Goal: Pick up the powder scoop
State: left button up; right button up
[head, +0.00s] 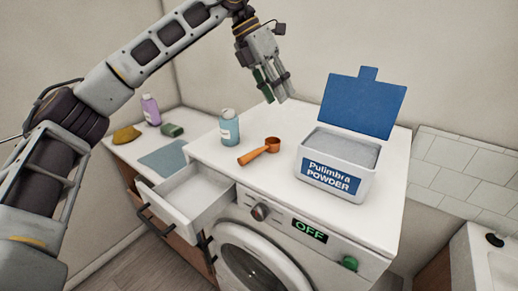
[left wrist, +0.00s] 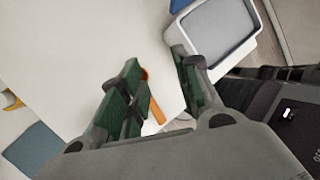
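The orange powder scoop (head: 259,151) lies on the white washing machine top, its bowl toward the back right and its handle toward the front left. In the left wrist view, part of the scoop (left wrist: 157,112) shows between my fingers, the rest hidden behind the left finger. My left gripper (head: 276,92) is above the back of the machine top, higher than the scoop and apart from it. In the left wrist view its green-padded fingers (left wrist: 163,80) are spread with nothing held. My right gripper is in neither view.
An open powder box (head: 312,158) with a raised blue lid stands right of the scoop. A blue bottle (head: 229,130) stands to its left. An open drawer (head: 186,207) juts out at front left. The machine top around the scoop is clear.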

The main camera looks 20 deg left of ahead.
pick_arm(q)
jog(key=s+a+f+n+g+y, duration=0.1)
jog(key=s+a+f+y, duration=0.1)
jog(key=a, duration=0.4)
jog(key=shift+s+a+g+y, duration=0.35)
jog(key=shift+s+g+y, duration=0.05)
jog(key=shift+s+y, duration=0.5)
jog(key=shift+f, duration=0.15)
send_over(255, 151)
jog(key=shift+w+a+f+b, duration=0.1)
jog(key=shift+a+f, duration=0.05)
jog(key=shift+f, duration=1.25)
jog(key=shift+w+a+f+b, duration=0.1)
jog(key=shift+a+f+b, duration=0.05)
jog(key=shift+f, duration=1.2)
jog(key=shift+w+a+f+b, duration=0.1)
jog(key=shift+a+f, duration=0.05)
jog(key=shift+f, duration=1.25)
jog(key=shift+s, duration=0.1)
jog(key=shift+s+d+f+p, duration=0.1)
jog(key=shift+d+f+p, duration=0.15)
jog(key=shift+f, duration=1.05)
jog(key=shift+d+f+p, duration=0.2)
jog(key=shift+f, duration=1.1)
jog(key=c, duration=0.6)
